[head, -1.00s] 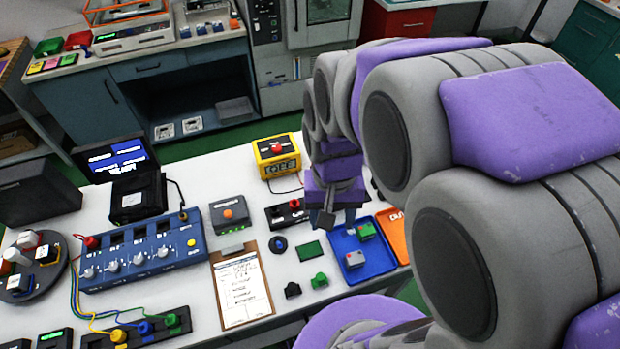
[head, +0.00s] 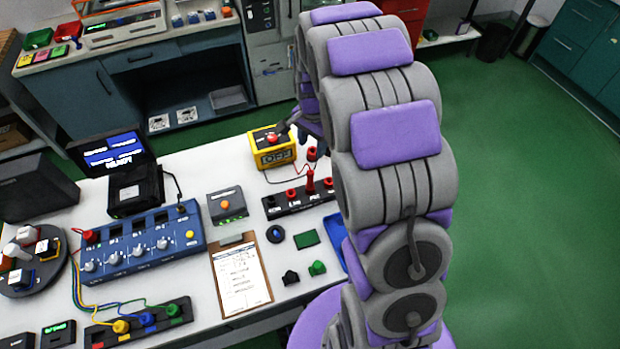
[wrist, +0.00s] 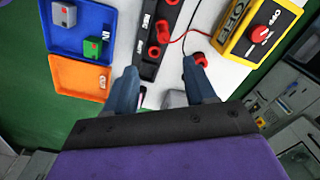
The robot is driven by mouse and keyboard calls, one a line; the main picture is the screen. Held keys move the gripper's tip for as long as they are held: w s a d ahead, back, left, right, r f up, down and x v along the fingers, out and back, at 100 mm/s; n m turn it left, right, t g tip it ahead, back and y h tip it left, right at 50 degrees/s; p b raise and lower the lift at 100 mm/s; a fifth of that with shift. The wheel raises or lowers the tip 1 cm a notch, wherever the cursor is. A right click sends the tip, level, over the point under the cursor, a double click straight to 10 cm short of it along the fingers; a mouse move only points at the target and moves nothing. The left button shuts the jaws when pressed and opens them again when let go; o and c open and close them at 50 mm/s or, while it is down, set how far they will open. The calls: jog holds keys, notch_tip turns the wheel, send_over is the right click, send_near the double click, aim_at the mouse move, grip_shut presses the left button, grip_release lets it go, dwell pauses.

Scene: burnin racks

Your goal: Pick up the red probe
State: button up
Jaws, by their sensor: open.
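A red probe (head: 310,182) stands upright in a black socket strip (head: 285,203) in the head view, with a red lead to the yellow meter (head: 271,147). In the wrist view a red piece (wrist: 163,31) on the strip has the red lead. Another red piece (head: 312,153) stands behind the strip, close to my arm; a similar one shows at the right fingertip in the wrist view (wrist: 199,60), with a dark lead. I cannot tell whether the finger touches it. My gripper (wrist: 160,67) is open and looks empty; the arm partly hides it in the head view.
A blue tray (wrist: 62,42) with small blocks and an orange tray (wrist: 80,82) lie beside the strip. A blue control box (head: 140,245), clipboard (head: 240,275) and grey box with an orange button (head: 227,206) occupy the table.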

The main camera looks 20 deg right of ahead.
aim_at(310, 178)
jog(key=f, duration=0.4)
jog(key=f+b, duration=0.1)
jog(key=f, duration=0.3)
jog(key=w+f, duration=0.1)
jog(key=f, duration=0.4)
jog(key=shift+b, duration=0.3)
notch_tip(310, 178, down, 5)
jog(key=shift+w+a+f+b, duration=0.1)
jog(key=shift+a+b, duration=0.05)
jog(key=shift+b, duration=0.4)
grip_shut()
